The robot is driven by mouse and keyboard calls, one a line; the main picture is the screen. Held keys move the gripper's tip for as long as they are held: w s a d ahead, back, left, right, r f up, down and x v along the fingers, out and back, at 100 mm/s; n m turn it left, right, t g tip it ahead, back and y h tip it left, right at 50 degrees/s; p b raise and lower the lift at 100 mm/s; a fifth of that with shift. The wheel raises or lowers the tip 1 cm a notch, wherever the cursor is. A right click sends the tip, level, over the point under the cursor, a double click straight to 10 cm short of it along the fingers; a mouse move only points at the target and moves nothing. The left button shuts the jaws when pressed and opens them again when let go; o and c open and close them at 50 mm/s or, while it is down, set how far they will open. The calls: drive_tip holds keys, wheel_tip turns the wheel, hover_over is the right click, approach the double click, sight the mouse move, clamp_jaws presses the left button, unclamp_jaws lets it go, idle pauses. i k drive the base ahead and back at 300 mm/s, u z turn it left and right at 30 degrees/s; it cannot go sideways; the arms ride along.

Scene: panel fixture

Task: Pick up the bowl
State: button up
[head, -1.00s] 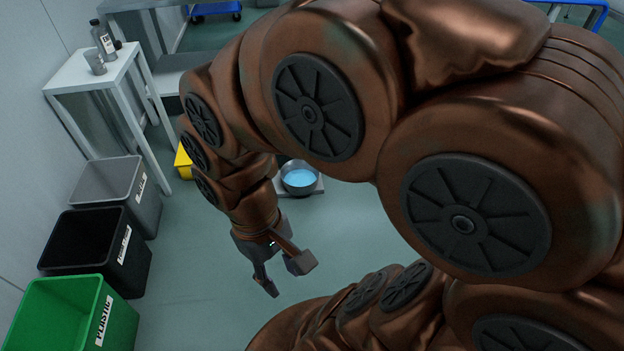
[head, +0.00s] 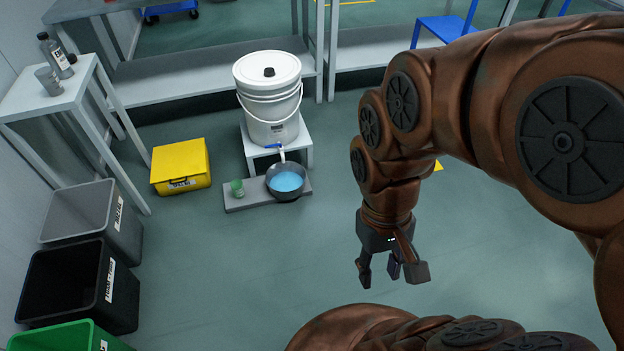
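A round dark grey bowl (head: 286,182) with light blue liquid in it sits on a low grey slab (head: 240,202) on the floor. It stands in front of a white bucket's small stand, below a spout. My gripper (head: 393,276) hangs to the right of the bowl and nearer to me, apart from it. Its fingers point down and are spread open, with nothing between them.
The white lidded bucket (head: 268,95) stands on a white stand (head: 297,151). A green cup (head: 237,187) is left of the bowl. A yellow case (head: 180,167), bins (head: 80,288) and a side table (head: 50,95) line the left. Middle floor is clear.

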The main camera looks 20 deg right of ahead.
sight(286, 181)
drive_tip(key=z, duration=0.75)
drive_tip(key=i, duration=1.55)
drive_tip(key=u, duration=2.1)
